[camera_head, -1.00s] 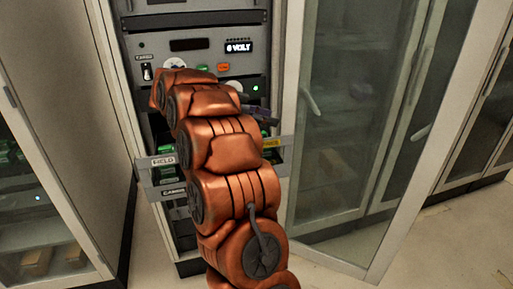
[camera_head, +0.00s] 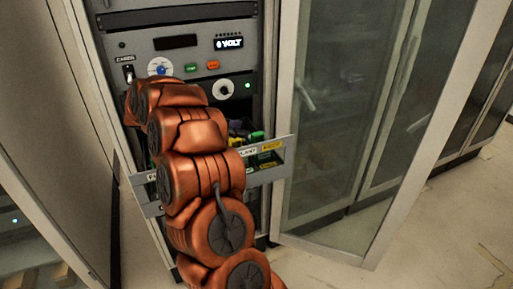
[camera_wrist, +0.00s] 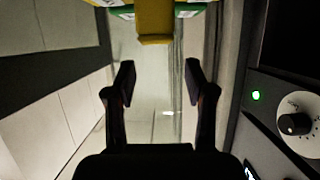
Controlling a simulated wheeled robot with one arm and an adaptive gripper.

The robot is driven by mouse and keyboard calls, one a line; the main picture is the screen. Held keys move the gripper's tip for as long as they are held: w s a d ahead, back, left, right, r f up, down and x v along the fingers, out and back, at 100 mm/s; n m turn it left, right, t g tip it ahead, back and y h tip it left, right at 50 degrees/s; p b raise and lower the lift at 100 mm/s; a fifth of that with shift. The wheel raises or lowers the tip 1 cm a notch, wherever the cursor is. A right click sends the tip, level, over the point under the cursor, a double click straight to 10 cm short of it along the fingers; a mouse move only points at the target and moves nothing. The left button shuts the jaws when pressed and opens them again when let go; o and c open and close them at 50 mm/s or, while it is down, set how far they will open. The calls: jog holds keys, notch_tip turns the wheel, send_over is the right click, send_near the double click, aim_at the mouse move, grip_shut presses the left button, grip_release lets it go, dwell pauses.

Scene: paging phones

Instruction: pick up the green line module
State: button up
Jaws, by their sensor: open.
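Green pieces (camera_head: 257,136) show in the pulled-out drawer in the head view, just right of my arm; I cannot tell which is the green line module. In the wrist view, green-and-white pieces (camera_wrist: 190,9) lie at the top edge, cut off by the frame, on both sides of a yellow piece (camera_wrist: 155,22). My gripper (camera_wrist: 160,78) is open and nothing is between its fingers. In the wrist view, the yellow and green pieces show beyond the fingertips and apart from them. In the head view, my arm hides most of the drawer's left and middle.
The grey drawer front (camera_head: 283,172) carries white and yellow labels. Above it is the rack panel (camera_head: 190,55) with a display, coloured buttons and knobs; a knob (camera_wrist: 296,124) is close on the wrist view's right. An open glass door (camera_head: 330,190) stands to the right.

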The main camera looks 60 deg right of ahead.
aim_at(256, 133)
jog(key=shift+s+d+f+p, duration=0.5)
jog(key=shift+s+d+f, duration=0.15)
jog(key=shift+d+f, duration=0.3)
jog(key=p+x, duration=0.2)
jog(key=x, duration=0.2)
jog(key=shift+s+d, duration=0.15)
jog(key=shift+d, duration=0.05)
jog(key=shift+s+d+f, duration=0.15)
grip_shut()
